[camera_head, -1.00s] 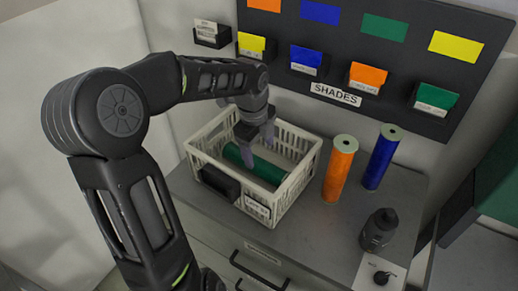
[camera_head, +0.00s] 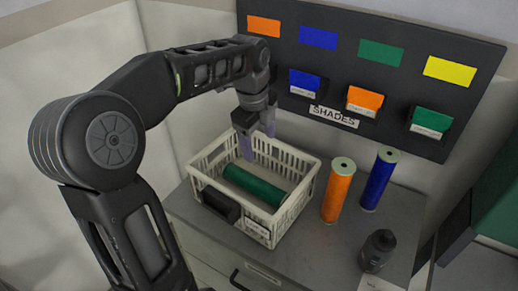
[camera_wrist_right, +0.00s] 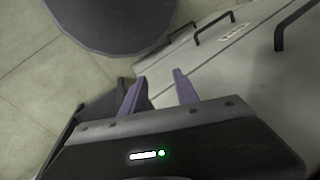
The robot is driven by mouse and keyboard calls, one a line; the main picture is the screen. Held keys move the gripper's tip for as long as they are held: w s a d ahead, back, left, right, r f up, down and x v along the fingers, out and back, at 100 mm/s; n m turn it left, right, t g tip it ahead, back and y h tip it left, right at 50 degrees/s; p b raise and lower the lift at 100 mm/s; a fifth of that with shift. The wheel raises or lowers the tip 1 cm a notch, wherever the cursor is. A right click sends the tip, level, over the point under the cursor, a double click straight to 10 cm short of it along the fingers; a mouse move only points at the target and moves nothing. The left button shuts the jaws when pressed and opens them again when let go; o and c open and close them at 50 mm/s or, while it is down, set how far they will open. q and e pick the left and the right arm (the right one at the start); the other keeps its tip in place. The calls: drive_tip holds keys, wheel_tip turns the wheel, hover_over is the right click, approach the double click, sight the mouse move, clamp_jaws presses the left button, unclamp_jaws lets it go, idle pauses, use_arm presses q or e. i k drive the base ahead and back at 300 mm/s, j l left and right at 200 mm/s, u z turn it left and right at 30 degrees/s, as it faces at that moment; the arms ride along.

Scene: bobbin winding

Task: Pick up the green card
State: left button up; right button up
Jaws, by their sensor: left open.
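The green card (camera_head: 432,119) stands in a black labelled pocket at the lower right of the dark shades board (camera_head: 380,95). My left gripper (camera_head: 258,146) is open and empty, pointing down above the white basket, well to the left of the green card. My right gripper (camera_wrist_right: 160,90) is open in the right wrist view, with nothing between its purple fingers; the card does not show in that view.
The white basket (camera_head: 292,213) holds a green spool (camera_head: 254,185). Blue (camera_head: 305,82) and orange (camera_head: 367,99) cards sit in other pockets.

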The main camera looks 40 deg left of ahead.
sight(426, 122)
drive_tip(key=k, duration=1)
